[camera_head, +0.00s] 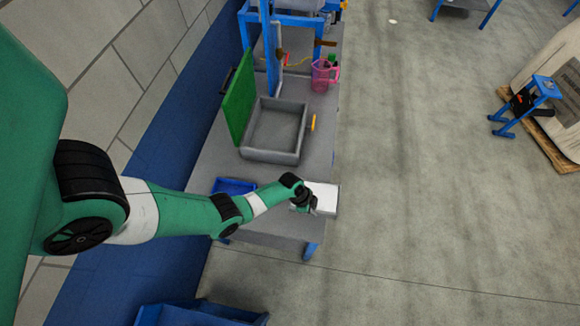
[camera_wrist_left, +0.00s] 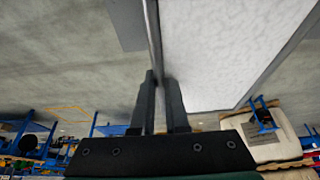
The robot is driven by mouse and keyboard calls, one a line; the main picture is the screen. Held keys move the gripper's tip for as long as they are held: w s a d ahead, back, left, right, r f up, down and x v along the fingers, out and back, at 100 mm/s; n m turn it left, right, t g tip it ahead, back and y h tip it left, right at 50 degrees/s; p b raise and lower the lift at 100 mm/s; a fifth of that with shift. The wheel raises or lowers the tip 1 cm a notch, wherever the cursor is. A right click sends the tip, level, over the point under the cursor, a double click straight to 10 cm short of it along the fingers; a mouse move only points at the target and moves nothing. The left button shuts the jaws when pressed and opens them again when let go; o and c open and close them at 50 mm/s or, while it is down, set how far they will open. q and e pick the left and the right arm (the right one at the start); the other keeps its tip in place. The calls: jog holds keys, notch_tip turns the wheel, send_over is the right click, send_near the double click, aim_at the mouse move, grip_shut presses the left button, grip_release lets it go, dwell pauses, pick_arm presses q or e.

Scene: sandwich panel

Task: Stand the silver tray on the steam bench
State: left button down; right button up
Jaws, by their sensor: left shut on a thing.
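My left gripper (camera_head: 309,204) is above the near right edge of the grey bench (camera_head: 268,222). It is shut on the silver tray (camera_head: 325,197), a pale flat piece that sticks out to the right past the bench edge. In the left wrist view the two dark fingers of the left gripper (camera_wrist_left: 161,85) pinch the rim of the tray (camera_wrist_left: 225,45). The tray's pale face fills the upper right there. I cannot tell whether the tray touches the bench. My right gripper is not in view.
A grey open box (camera_head: 272,152) with a raised green lid (camera_head: 236,105) stands on the bench. A blue tray (camera_head: 233,187) lies beside my left arm. A pink jug (camera_head: 321,77) stands farther back.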

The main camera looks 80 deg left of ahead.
pick_arm(q)
jog(key=s+f+b, duration=0.1)
jog(key=s+f, duration=0.1)
jog(key=s+a+f, duration=0.1)
jog(key=s+f, duration=0.1)
jog(key=s+f+b, duration=0.1)
jog(key=s+f, duration=0.1)
jog(key=shift+s+a+f+b, duration=0.1)
jog(key=shift+s+a+b, duration=0.15)
jog(key=shift+a+b, duration=0.1)
jog(key=f, duration=0.1)
jog(key=f+b, duration=0.2)
jog(key=f, duration=0.1)
jog(key=shift+s, duration=0.35)
jog(key=shift+r, duration=0.1)
jog(key=c, duration=1.4)
grip_release()
jog(key=shift+f+b, duration=0.2)
jog(key=shift+b, duration=0.1)
jog(key=o, duration=0.5)
